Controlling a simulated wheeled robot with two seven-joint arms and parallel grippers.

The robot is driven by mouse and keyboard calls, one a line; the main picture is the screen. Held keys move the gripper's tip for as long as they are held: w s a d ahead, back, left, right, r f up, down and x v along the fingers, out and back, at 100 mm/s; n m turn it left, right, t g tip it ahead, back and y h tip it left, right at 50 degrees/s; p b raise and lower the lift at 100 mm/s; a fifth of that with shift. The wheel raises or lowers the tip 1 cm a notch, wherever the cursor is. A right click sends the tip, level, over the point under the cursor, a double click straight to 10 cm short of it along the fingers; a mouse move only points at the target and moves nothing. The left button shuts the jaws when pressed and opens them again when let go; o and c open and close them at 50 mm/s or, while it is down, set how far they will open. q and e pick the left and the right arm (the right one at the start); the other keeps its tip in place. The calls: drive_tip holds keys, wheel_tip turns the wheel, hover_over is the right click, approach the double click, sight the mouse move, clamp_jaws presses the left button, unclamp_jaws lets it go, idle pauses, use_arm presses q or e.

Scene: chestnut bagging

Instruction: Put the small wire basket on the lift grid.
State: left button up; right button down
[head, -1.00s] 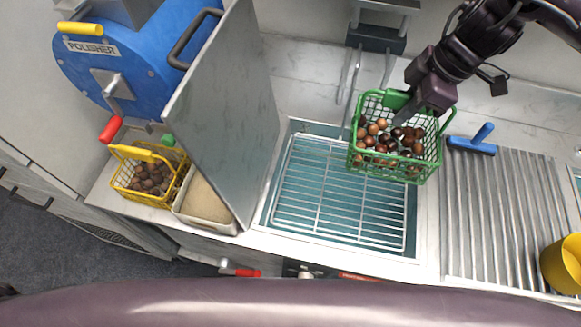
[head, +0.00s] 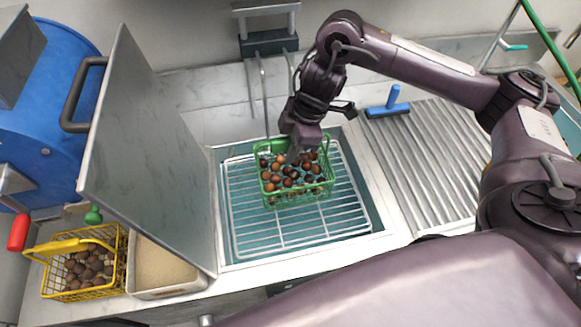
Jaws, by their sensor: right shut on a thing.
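The small green wire basket (head: 296,198), holding several brown chestnuts, is over the middle of the lift grid (head: 250,236), a white wire rack in a teal-lined basin. Whether the basket's bottom touches the grid I cannot tell. My right gripper (head: 294,156) reaches down from the back and is shut on the basket's green back rim. The fingertips are partly hidden by the basket and the gripper body. My left gripper is not in view.
A tall grey panel (head: 150,150) stands along the grid's left side. A yellow wire basket (head: 85,265) of chestnuts and a tray of tan grains (head: 165,265) are at the lower left.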

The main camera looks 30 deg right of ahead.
sight(292, 179)
wheel_tip(292, 179, down, 3)
drive_tip(key=shift+d+r, duration=0.1)
wheel_tip(292, 179, down, 3)
drive_tip(key=shift+b, duration=0.75)
drive_tip(key=shift+f, duration=0.2)
drive_tip(key=c, duration=1.4)
unclamp_jaws()
drive_tip(key=shift+f, duration=0.2)
